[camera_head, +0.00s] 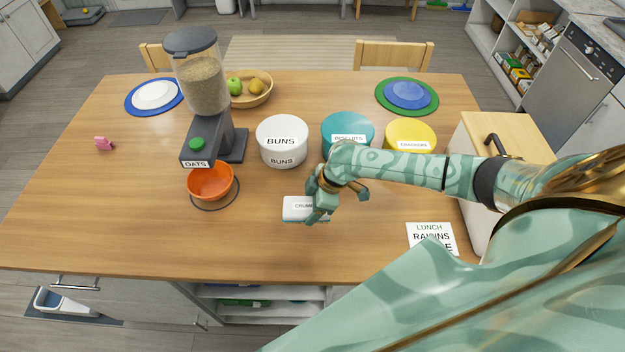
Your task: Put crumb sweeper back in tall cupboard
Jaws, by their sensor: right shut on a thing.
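The crumb sweeper (294,212) is a small white block with a partly covered label starting "CRUMB". It is at the middle of the wooden table, towards the front edge. My right gripper (318,213) is over its right end and shut on it. The fingers hide that end, and I cannot tell whether the sweeper touches the table. My left gripper is not in view. No tall cupboard can be made out for certain; a grey cabinet (22,40) stands at the far left and open shelving (515,45) at the far right.
White BUNS (282,160), teal BISCUITS (346,122) and yellow CRACKERS (410,130) tins stand behind the gripper. An OATS dispenser (205,85) stands over an orange bowl (210,182) on the left. A lunch note (430,236) and a wood-topped white box (480,150) are right. The front left tabletop (120,225) is clear.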

